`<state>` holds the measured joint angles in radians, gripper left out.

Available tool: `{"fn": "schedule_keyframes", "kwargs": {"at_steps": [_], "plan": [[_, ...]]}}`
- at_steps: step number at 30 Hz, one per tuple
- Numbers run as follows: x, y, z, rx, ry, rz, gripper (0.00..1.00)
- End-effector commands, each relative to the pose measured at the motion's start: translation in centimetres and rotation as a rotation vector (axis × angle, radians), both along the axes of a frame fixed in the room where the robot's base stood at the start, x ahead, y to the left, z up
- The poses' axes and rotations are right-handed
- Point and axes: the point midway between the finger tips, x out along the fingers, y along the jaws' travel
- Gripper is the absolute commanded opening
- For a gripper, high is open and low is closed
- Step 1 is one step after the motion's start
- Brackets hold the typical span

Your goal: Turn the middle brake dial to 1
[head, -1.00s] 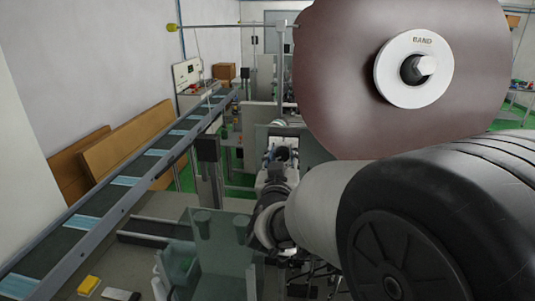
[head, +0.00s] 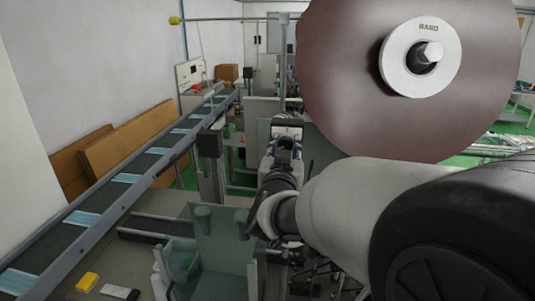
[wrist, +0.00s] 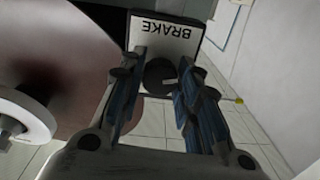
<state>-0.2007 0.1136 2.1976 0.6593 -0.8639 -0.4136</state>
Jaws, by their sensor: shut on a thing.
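A dark round dial (wrist: 159,75) sits below the upside-down word BRAKE on a white plate (wrist: 166,30) in the wrist view. A small light mark shows on the dial's face, towards the right. My gripper (wrist: 163,64) has its two blue-and-black fingers on either side of the dial, shut on it. In the head view, my gripper (head: 287,143) is at the white plate (head: 288,124), and the dial is hidden there. Only one dial shows, so I cannot tell from these frames whether it is the middle one. Its scale numbers are not readable.
A conveyor (head: 105,204) with blue masks runs along the left. A greenish clear guard (head: 222,245) stands below my gripper. Cardboard sheets (head: 130,143) lean on the wall.

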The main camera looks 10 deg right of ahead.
Motion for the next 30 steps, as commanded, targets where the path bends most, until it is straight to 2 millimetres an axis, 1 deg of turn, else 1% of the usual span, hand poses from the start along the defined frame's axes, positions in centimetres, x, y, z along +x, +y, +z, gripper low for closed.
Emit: {"fn": "schedule_keyframes", "kwargs": {"at_steps": [2, 18, 24, 30], "plan": [[-0.02, 0.01, -0.46, 0.065, -0.026, 0.000, 0.07], [0.01, 0.11, -0.29, 0.536, -0.177, 0.001, 0.07], [0.03, 0.11, -0.20, 0.663, -0.218, 0.000, 0.07], [0.03, 0.12, -0.04, 0.747, -0.245, 0.000, 0.07]]}}
